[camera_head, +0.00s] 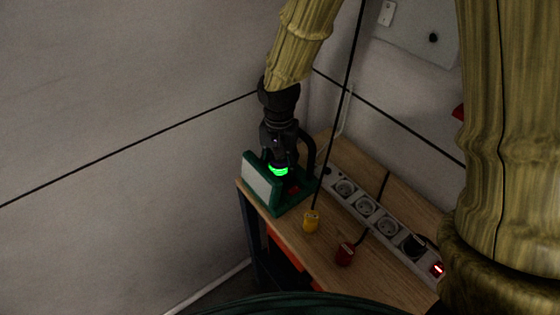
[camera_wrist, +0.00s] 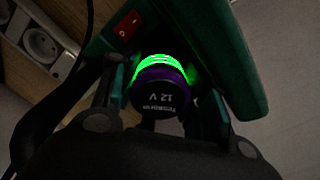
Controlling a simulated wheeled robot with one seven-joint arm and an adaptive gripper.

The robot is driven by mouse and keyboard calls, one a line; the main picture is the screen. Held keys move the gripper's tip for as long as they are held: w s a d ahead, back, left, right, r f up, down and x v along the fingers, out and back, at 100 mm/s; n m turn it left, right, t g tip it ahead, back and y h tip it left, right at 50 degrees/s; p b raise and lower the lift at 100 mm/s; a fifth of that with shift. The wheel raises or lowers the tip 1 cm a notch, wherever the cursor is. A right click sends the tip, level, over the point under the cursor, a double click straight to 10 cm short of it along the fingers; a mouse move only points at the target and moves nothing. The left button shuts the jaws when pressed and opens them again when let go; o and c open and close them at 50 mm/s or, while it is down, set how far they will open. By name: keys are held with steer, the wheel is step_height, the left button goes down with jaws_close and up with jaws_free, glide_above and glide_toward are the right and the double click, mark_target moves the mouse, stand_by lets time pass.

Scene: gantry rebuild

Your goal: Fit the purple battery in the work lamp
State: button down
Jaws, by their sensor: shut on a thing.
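The work lamp (camera_head: 262,183) stands on the wooden bench near its left end, a green body with a pale panel and a black handle. Its green housing (camera_wrist: 228,50) and red rocker switch (camera_wrist: 127,25) show in the wrist view. My gripper (camera_head: 279,158) points down at the lamp from above. The purple battery (camera_wrist: 160,96), with a dark end marked 12 V, sits between my fingers (camera_wrist: 160,90), which are shut on it. A bright green ring glows around its far end, at the lamp. How deep the battery sits in the lamp is hidden.
A power strip (camera_head: 366,207) with several sockets and a lit red switch runs along the bench. Walls stand close behind and left.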

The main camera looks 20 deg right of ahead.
steer(key=shift+w+r+p, duration=0.2)
steer(key=shift+r+p, duration=0.65)
steer(key=shift+r, duration=0.25)
steer(key=shift+s+a, duration=0.15)
steer(key=shift+a, duration=0.05)
stand_by(0.9)
steer(key=shift+r+p, duration=0.75)
steer(key=shift+p, duration=0.3)
stand_by(0.3)
steer(key=shift+a, duration=0.1)
stand_by(0.4)
stand_by(0.4)
steer(key=c, duration=1)
jaws_free()
steer(key=shift+c, duration=0.2)
steer(key=shift+r+p, duration=0.1)
steer(key=shift+p, duration=0.3)
